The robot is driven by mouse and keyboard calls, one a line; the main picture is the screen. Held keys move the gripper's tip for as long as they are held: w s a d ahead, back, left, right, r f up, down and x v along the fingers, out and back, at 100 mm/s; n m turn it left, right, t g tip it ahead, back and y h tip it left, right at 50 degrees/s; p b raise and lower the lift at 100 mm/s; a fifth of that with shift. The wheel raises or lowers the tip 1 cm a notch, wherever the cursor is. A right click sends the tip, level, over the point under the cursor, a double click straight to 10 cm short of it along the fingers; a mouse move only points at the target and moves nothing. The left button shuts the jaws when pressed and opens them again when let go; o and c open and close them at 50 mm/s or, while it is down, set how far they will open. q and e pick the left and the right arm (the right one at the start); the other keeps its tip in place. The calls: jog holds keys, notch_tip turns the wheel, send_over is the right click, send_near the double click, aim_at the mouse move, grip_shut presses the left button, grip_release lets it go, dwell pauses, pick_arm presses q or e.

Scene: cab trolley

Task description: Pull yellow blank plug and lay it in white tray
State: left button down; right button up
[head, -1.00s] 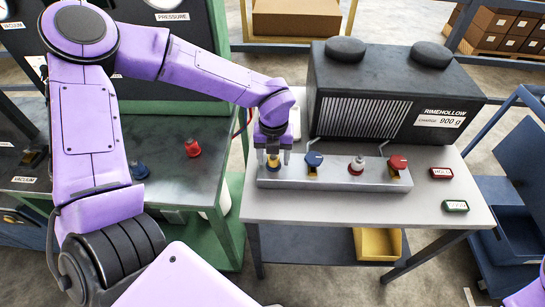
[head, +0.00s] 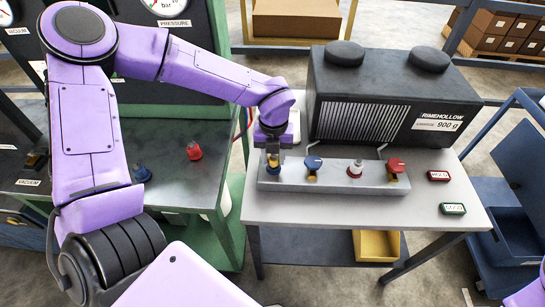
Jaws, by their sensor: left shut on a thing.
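My left gripper (head: 272,160) is over the left end of the grey manifold block (head: 335,181) on the trolley. It is shut on the yellow blank plug (head: 273,159), which is mostly hidden between the fingers. A blue-ringed port (head: 273,168) shows just below the plug. The plug seems to be raised a little above it. A white object (head: 294,128), partly hidden behind my left wrist, may be the white tray; I cannot tell. My right gripper is out of view.
Along the block stand a blue-handled valve (head: 313,163), a red-ringed fitting (head: 355,169) and a red-handled valve (head: 395,166). The dark Rimehollow unit (head: 390,100) stands behind. Red (head: 438,176) and green (head: 453,209) tags lie at right. The front tabletop is clear.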

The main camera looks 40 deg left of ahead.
pick_arm(q)
jog(key=shift+r+p, duration=1.75)
jog(key=shift+r, duration=0.35)
